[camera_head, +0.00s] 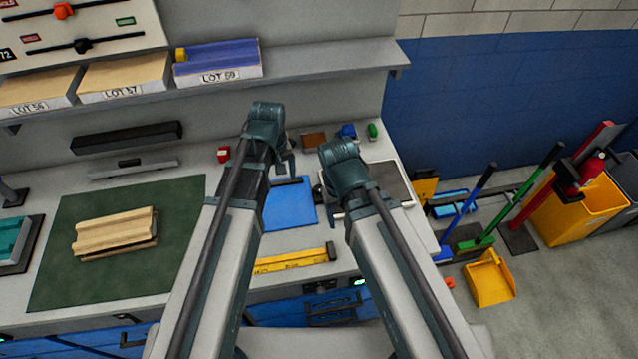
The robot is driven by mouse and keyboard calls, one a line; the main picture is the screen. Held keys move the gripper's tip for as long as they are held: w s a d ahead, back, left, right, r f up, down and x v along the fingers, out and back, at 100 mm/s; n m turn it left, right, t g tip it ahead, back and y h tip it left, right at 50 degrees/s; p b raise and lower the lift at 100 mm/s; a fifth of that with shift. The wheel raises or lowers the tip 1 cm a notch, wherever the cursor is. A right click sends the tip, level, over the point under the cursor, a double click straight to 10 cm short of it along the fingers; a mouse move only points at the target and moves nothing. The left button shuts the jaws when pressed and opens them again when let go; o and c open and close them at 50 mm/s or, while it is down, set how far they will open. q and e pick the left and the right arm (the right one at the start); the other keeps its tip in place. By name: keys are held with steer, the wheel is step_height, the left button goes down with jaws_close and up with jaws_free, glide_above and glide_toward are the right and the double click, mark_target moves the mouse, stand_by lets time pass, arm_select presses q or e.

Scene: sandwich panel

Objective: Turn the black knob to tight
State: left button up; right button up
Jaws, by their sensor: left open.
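The black knob (82,45) sits on a slider-like black bar on the white panel (110,20) at the top left. A red label (30,38) is at the bar's left and a green label (125,21) at its right; their lettering is too small to read surely. My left gripper (287,165) is open, over the bench, well right of and below the knob. It is partly hidden by my own arm. My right gripper (326,200) is mostly hidden by its arm, over the bench's right part. Neither touches the knob.
A red knob (63,10) is above the black one. A shelf (330,60) with lot boxes (125,75) juts out below the panel. The bench holds a green mat (80,215) with wooden pieces (115,230), a blue sheet (290,205) and a yellow level (295,260).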

mark_target(319, 188)
arm_select(q)
steer(key=w+d+n, duration=0.6)
steer(key=w+d, duration=0.1)
steer(key=d, duration=0.3)
steer(key=shift+d, duration=0.35)
steer(key=shift+f, duration=0.2)
arm_select(e)
steer(key=shift+f, duration=0.15)
arm_select(q)
step_height(319, 188, down, 14)
steer(key=b, duration=1.4)
steer(key=shift+r, duration=0.25)
arm_select(e)
step_height(319, 188, down, 14)
steer(key=shift+r, duration=0.2)
arm_select(q)
jaws_close()
